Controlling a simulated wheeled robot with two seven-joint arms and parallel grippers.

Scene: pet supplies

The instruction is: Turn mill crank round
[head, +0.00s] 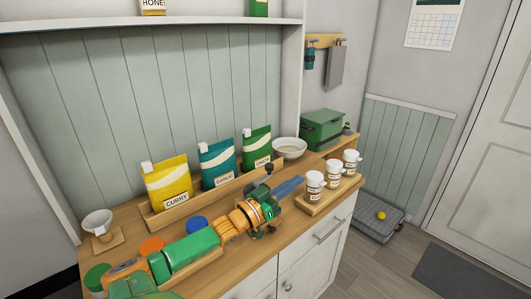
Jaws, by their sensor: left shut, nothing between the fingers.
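My left arm reaches in from the lower left across the wooden counter. Its gripper (268,213) is at the right end of the arm, shut and empty, over the middle of the counter. A dark round knob (269,167) shows just behind the gripper, in front of the green pouch; it looks like the mill's crank knob. The rest of the mill is hidden behind my gripper or too small to make out. I cannot tell whether the gripper touches the crank. My right gripper is out of view.
A wooden rack (152,219) behind the arm holds curry (167,184), garlic (217,164) and onion (257,147) pouches. Three white-capped jars (333,171) stand to the right. A flat blue item (289,187) lies beside the gripper. A bowl (289,148) and green box (321,129) stand behind.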

